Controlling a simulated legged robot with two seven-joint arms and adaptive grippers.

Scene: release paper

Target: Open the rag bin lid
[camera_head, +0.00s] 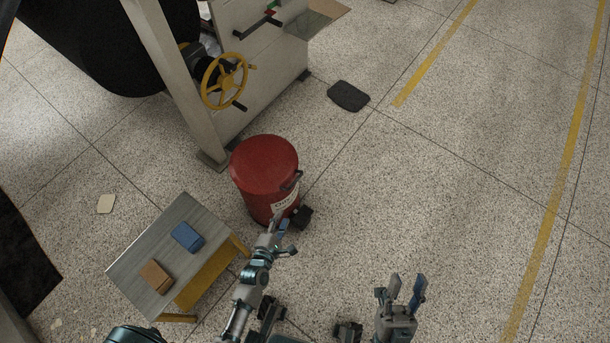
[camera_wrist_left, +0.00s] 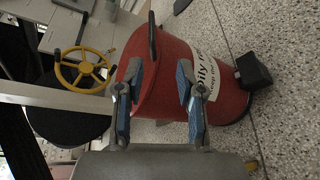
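The red rag bin (camera_head: 254,200) stands upright on the floor, with its round red lid (camera_head: 264,163) shut on top. A dark handle (camera_head: 292,181) sits at the lid's edge, a white label is on its side, and a black pedal (camera_head: 304,216) is at its base. My left gripper (camera_head: 284,232) is in front of the bin. In the left wrist view, its two fingers (camera_wrist_left: 159,76) are apart with nothing between them, the bin (camera_wrist_left: 172,58) and handle (camera_wrist_left: 152,36) beyond. I cannot tell whether it touches the bin. My right gripper (camera_head: 406,284) is open and empty over the floor.
A small table (camera_head: 150,225) with a blue box (camera_head: 187,237) and a brown box (camera_head: 155,277) stands left of my left arm. A machine with a yellow handwheel (camera_head: 224,80) stands behind the bin. A dark mat (camera_head: 348,96) lies beyond. The right floor is clear.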

